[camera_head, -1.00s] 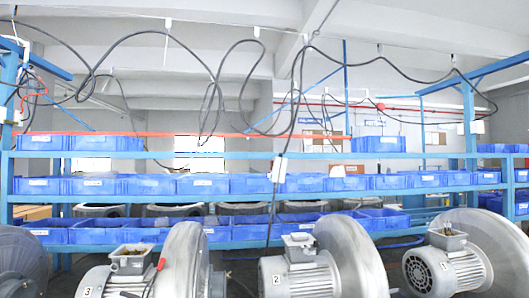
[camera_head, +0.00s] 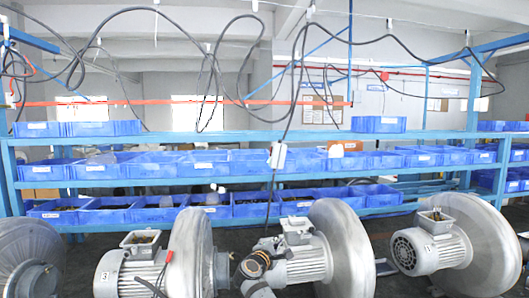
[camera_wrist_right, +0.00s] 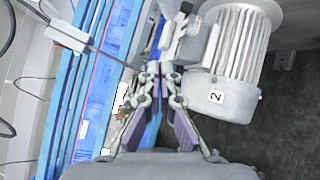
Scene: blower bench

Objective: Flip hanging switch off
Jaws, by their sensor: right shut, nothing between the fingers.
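The hanging switch (camera_head: 277,155) is a small white box on a dark cable that drops from the overhead wiring, in front of the shelf bins in the head view. A white box on a cable, seemingly the same switch (camera_wrist_right: 68,36), shows at upper left in the right wrist view. My right gripper (camera_head: 262,256) is low in the head view, below the switch and apart from it, in front of the middle blower. In the wrist view its fingers (camera_wrist_right: 160,70) are together and empty. The switch's lever position is too small to tell. My left gripper is out of view.
Blowers with grey motors stand in a row: a left one (camera_head: 133,276), a middle one (camera_head: 303,262) close to my right gripper, and a right one (camera_head: 420,250). Behind is a blue rack (camera_head: 340,135) with blue bins (camera_head: 376,124). Loose black cables (camera_head: 140,10) loop overhead.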

